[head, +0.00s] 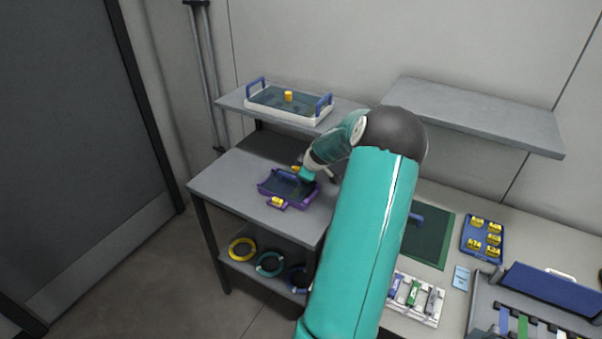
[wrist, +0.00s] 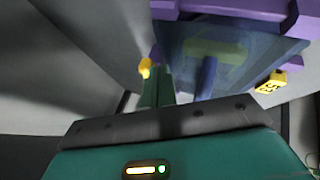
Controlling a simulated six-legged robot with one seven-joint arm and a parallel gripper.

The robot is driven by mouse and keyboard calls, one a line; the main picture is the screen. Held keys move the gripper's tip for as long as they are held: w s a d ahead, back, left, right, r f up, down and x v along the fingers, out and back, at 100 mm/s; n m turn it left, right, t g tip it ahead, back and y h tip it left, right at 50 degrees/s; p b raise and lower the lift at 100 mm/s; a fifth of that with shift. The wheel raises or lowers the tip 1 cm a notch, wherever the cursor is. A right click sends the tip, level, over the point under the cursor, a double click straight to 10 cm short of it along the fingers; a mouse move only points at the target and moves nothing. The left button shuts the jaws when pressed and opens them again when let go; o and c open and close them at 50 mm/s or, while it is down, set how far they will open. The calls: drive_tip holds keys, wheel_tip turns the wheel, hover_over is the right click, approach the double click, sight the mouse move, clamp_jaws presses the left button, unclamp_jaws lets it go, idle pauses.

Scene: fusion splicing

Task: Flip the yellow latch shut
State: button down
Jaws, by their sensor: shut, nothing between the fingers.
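The yellow latch (wrist: 145,67) is a small piece at the left edge of the purple case in the wrist view. In the head view a small yellow piece (head: 296,168) shows at the case's far edge, partly behind my gripper. The purple case (head: 268,188) has a dark see-through lid (wrist: 230,50) that looks closed, with a blue handle (wrist: 207,78). My gripper (head: 306,175) is shut and empty. In the wrist view its fingertips (wrist: 158,70) are just right of the latch; I cannot tell whether they touch it.
A numbered yellow tag (head: 278,202) is at the case's near side. A white tray (head: 310,119) with blue handles stands on the shelf behind. Coiled cables (head: 242,249) lie on the shelf below. The grey table (head: 225,185) is bare left of the case.

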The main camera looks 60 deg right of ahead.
drive_tip(key=shift+s+d, duration=0.15)
drive_tip(key=shift+d, duration=0.05)
drive_tip(key=shift+s+d, duration=0.25)
drive_tip(key=shift+d, duration=0.6)
idle(0.4)
drive_tip(key=shift+s+d, duration=0.5)
drive_tip(key=shift+s, duration=0.2)
